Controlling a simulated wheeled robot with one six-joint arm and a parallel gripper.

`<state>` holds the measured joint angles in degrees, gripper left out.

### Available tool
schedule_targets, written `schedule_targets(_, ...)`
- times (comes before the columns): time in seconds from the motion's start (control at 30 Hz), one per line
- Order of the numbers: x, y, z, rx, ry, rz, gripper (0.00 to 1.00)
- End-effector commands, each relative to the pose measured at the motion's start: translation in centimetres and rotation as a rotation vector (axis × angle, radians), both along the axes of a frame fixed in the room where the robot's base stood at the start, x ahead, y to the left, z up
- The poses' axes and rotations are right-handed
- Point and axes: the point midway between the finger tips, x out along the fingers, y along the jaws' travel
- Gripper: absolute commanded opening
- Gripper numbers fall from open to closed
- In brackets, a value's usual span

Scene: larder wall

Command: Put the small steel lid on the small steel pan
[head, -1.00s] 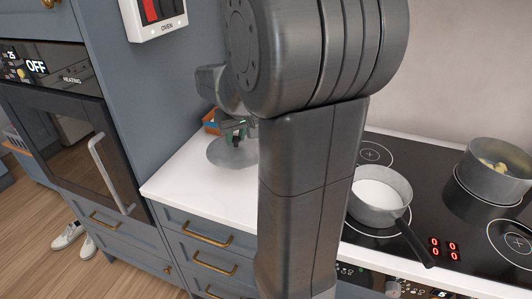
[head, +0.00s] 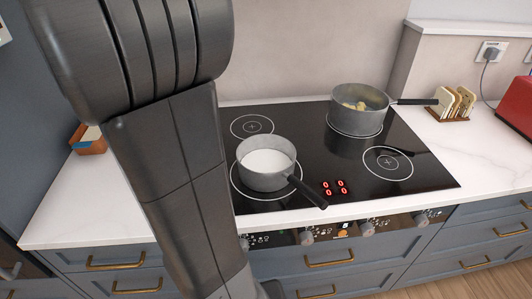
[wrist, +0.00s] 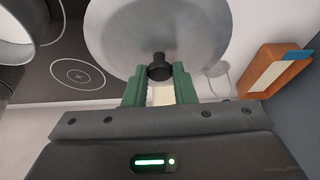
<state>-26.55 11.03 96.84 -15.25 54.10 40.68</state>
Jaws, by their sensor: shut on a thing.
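The small steel pan (head: 268,180) stands on the front left ring of the hob, with white contents and a black handle pointing front right. No lid is on it. In the wrist view, my gripper (wrist: 160,80) is shut on the black knob of the small steel lid (wrist: 150,25), a round grey disc. In the head view my arm hides the gripper and the lid. Part of a pan (wrist: 15,28) shows at the top left of the wrist view; I cannot tell which pan.
A larger steel pan (head: 357,121) with pale yellow pieces stands on the back right ring. The black hob (head: 300,125) has free rings back left and front right. A wooden box (head: 90,140) is on the left counter. A toast rack (head: 455,105) and red appliance (head: 518,105) stand right.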

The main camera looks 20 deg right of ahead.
Motion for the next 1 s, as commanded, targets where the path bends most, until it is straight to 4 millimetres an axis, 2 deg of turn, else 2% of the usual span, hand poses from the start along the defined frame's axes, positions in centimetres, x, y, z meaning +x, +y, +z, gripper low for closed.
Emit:
schedule_targets(0.47, -0.4, -11.0, 2.5, 0.000, -0.002, -0.752, 0.00)
schedule_targets(0.8, -2.9, -19.9, 5.2, -0.001, -0.001, -1.417, 0.00)
schedule_targets(1.0, -4.8, -23.7, 6.6, -0.001, -0.001, -1.735, 0.00)
